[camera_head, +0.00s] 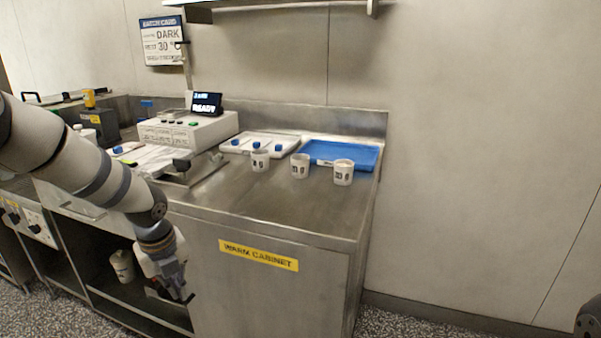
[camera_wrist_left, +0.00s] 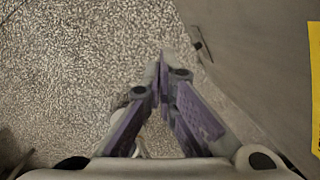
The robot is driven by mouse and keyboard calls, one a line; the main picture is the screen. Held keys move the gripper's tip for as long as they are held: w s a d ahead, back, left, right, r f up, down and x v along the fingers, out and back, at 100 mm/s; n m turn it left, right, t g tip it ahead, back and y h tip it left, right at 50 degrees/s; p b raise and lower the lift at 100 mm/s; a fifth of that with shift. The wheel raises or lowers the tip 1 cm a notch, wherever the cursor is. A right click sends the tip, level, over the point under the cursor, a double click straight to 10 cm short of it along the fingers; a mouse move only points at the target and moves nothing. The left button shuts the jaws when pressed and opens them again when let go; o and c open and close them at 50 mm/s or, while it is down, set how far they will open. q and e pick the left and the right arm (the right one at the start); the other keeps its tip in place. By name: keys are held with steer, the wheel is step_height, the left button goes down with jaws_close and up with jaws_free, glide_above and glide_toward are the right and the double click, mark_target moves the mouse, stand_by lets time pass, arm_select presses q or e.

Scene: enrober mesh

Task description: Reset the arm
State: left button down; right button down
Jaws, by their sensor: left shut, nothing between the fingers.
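My left arm comes in from the left in the head view and bends down past the counter's front edge. My left gripper (camera_head: 183,297) hangs low in front of the cabinet, beside the open lower shelf, pointing down. In the left wrist view the left gripper (camera_wrist_left: 165,65) has its fingertips together with nothing between them, above the speckled floor (camera_wrist_left: 75,70). A grey cabinet face shows on the right of that view. My right gripper is not in view; only a small dark part shows at the head view's lower right edge.
The steel counter (camera_head: 255,205) carries several white cups, a blue tray (camera_head: 362,155), a white tray with blue knobs, and a control box (camera_head: 188,130) whose display reads READY. A yellow WARM CABINET label (camera_head: 258,255) is on the front. A white container (camera_head: 122,266) stands in the lower shelf.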

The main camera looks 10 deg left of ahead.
arm_select(q)
steer(key=s+d+f+n+g+h, duration=0.1)
steer(key=s+d+f+n, duration=0.55)
steer(key=s, duration=0.25)
steer(key=s+d+f+n+g+h, duration=0.1)
steer(key=s+d+f+n, duration=0.4)
steer(key=s+d+f, duration=0.3)
steer(key=s+n+g+y, duration=0.1)
steer(key=s+n+g, duration=0.1)
steer(key=s+n, duration=1.2)
steer(key=s+p, duration=0.1)
steer(key=s, duration=0.9)
steer(key=shift+f, duration=0.1)
